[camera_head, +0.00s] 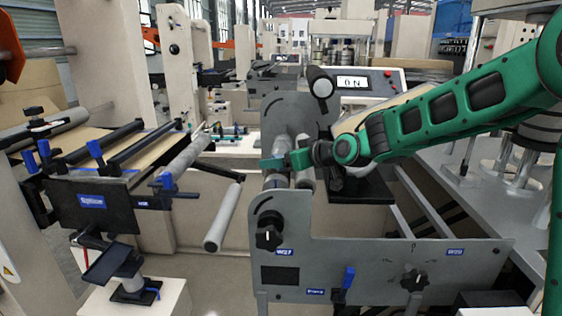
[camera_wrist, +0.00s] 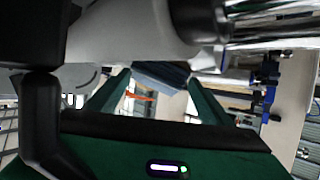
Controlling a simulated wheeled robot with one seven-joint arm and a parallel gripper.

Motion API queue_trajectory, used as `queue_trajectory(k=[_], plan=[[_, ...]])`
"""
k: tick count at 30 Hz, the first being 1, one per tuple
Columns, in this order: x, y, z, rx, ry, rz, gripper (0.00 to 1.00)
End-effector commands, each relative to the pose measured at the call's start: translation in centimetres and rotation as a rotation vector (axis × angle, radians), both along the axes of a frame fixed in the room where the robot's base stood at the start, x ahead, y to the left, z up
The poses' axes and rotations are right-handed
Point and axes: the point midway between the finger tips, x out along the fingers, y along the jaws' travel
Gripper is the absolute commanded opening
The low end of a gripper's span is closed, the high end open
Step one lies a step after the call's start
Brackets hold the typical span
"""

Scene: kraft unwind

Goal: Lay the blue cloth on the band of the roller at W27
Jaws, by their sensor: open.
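My gripper (camera_head: 286,161) is over the roller (camera_head: 277,180) behind the plate labelled W27 (camera_head: 284,252). In the wrist view its two green fingers stand apart, with the gap between them (camera_wrist: 159,78). A dark blue piece (camera_wrist: 162,72), which looks like the blue cloth, shows at the fingertips against the pale roller surface (camera_wrist: 130,35). I cannot tell whether it touches a finger or how much of it rests on the roller. The cloth cannot be made out in the head view. The band on the roller cannot be made out clearly.
A grey side plate with a black knob (camera_head: 268,236) stands in front of the roller. A display reading "0N" (camera_head: 352,84) is behind. A loose-ended roller (camera_head: 222,217) and a splice table (camera_head: 90,200) are to the left. Metal rails (camera_head: 425,205) lie right.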

Motion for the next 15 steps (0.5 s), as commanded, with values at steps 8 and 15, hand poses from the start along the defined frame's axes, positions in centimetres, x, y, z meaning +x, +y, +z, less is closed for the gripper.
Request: queue_trajectory(k=[8, 15], plan=[[-2.5, -2.5, 1.6, -0.001, -0.004, -0.003, 0.74], [-5.6, -5.3, 3.3, 0.0, -0.003, -0.003, 0.74]])
